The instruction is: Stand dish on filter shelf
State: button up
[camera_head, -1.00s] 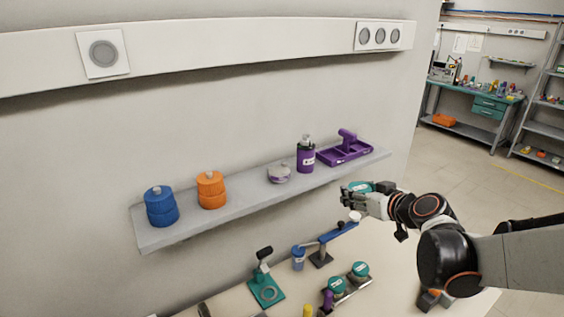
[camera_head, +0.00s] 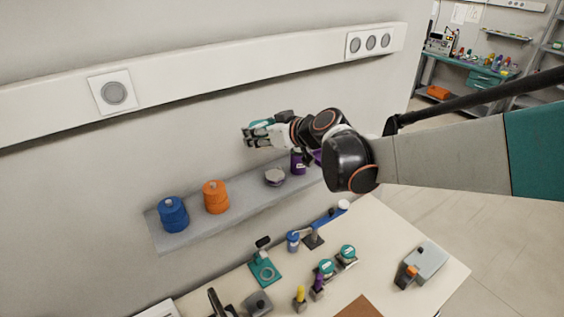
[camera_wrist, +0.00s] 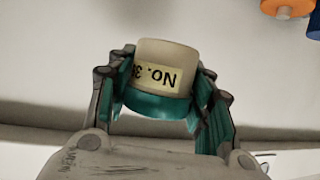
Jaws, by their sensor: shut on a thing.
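The dish is a short round container with a beige body, a teal band and a label reading "No. 3", partly cut off, in the wrist view (camera_wrist: 165,62). My gripper (camera_wrist: 163,85) is shut on it, with fingers on both sides. In the head view my gripper (camera_head: 254,134) is raised in front of the wall, above the filter shelf (camera_head: 203,233), with a bit of teal showing at the fingers. The dish is clear of the shelf. The shelf bears a blue ribbed container (camera_head: 173,215) and an orange one (camera_head: 215,198) at its left.
Bare shelf lies between the orange container and the pot. The table (camera_head: 400,222) below holds a teal stand (camera_head: 265,271) and several small items.

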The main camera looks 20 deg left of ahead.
notch_tip(320, 180, up, 4)
jog(key=p, duration=0.2)
send_over(246, 190)
jog(key=shift+n+g, duration=0.4)
notch_tip(246, 190, down, 20)
jog(key=b, duration=1.1)
jog(key=shift+w+a, duration=0.1)
jog(key=shift+a, duration=0.05)
jog(key=shift+r, duration=0.1)
jog(key=o, duration=1.1)
jog(key=shift+o, duration=0.3)
